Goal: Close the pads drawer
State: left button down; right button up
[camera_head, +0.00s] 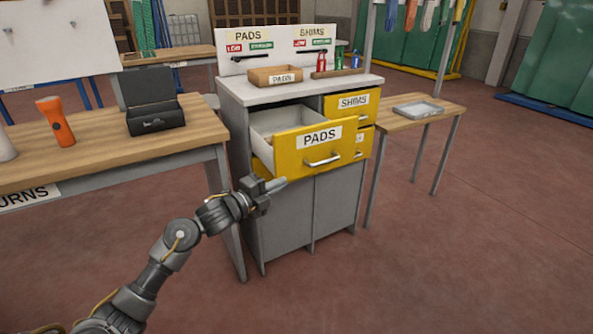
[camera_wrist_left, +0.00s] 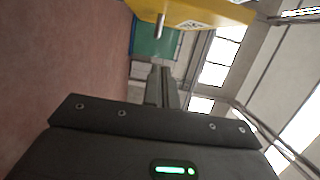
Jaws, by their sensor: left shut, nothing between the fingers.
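The pads drawer (camera_head: 289,146) has a yellow front with a white PADS label and a metal bar handle (camera_head: 322,159). It is pulled out of the grey cabinet (camera_head: 284,215), and its interior looks empty where it shows. My left gripper (camera_head: 281,184) is shut and empty, just below and left of the handle, in front of the cabinet. In the left wrist view the shut fingers (camera_wrist_left: 161,72) point toward the yellow drawer front (camera_wrist_left: 190,12) and handle (camera_wrist_left: 159,27), apart from both. My right gripper is not in view.
A SHIMS drawer (camera_head: 352,105) is closed at the cabinet's upper right. A wooden PADS tray (camera_head: 275,76) stands on the cabinet top. A wooden table (camera_head: 195,128) with a black box (camera_head: 153,100) and orange flashlight (camera_head: 55,121) is at left. A side table (camera_head: 440,112) stands at right. The front floor is clear.

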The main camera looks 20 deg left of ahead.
aim_at(297, 164)
pick_arm(q)
jog(key=w, duration=0.3)
jog(key=w+d, duration=0.1)
jog(key=w, duration=0.3)
jog(key=w+d, duration=0.1)
jog(key=w, duration=0.3)
jog(key=shift+w+a, duration=0.35)
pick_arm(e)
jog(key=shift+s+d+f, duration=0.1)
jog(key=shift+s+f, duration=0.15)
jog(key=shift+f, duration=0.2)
pick_arm(q)
jog(key=shift+w+a, duration=0.1)
jog(key=shift+a, duration=0.05)
